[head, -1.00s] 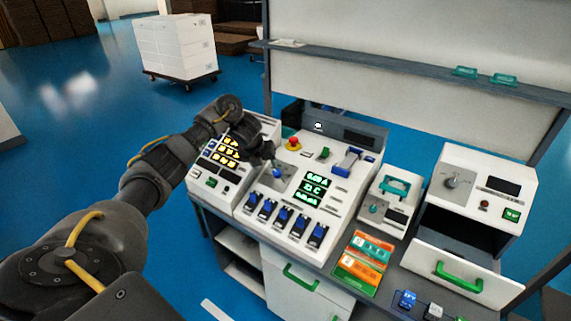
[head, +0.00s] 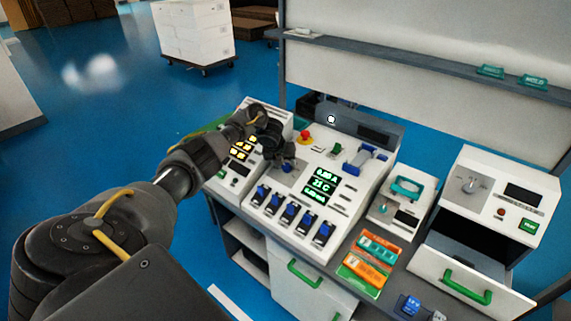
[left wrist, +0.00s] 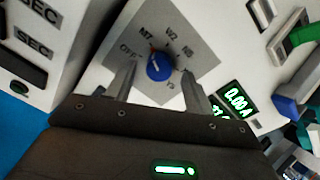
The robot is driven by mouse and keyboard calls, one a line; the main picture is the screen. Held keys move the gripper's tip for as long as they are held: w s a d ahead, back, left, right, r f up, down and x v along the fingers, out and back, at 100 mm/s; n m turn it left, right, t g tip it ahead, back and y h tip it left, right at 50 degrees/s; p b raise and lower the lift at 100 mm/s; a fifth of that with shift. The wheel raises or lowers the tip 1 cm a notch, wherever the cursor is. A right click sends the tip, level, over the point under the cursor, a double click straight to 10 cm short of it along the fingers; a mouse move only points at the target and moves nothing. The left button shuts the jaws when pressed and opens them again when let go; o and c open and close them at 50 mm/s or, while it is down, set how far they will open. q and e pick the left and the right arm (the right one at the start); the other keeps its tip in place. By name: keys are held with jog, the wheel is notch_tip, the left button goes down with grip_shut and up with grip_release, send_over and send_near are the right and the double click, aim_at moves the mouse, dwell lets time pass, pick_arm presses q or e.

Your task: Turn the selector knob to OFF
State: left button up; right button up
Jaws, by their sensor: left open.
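The blue selector knob (left wrist: 160,67) sits on a grey square plate (left wrist: 185,40) with printed position labels around it, OFF among them at the left. A small red mark shows on the knob's upper left, toward the labels at the upper left. In the head view the knob (head: 287,168) is partly hidden by my left gripper (head: 283,158). In the left wrist view my left gripper (left wrist: 160,72) is open, with one finger on each side of the knob. Gaps show between fingers and knob. My right gripper is in neither view.
The console (head: 335,230) also carries a red emergency button (head: 305,137), a blue-handled lever (head: 365,158), green readouts (head: 320,186) and a row of blue rocker switches (head: 289,213). A second knob box (head: 500,195) stands at the right above an open drawer (head: 470,280).

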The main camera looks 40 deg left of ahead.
pick_arm(q)
jog(key=shift+w+f, duration=0.25)
jog(key=shift+f, duration=0.35)
jog(key=shift+w+a+f, duration=0.1)
jog(key=shift+f, duration=0.15)
jog(key=shift+c, duration=0.4)
jog(key=c, duration=0.9)
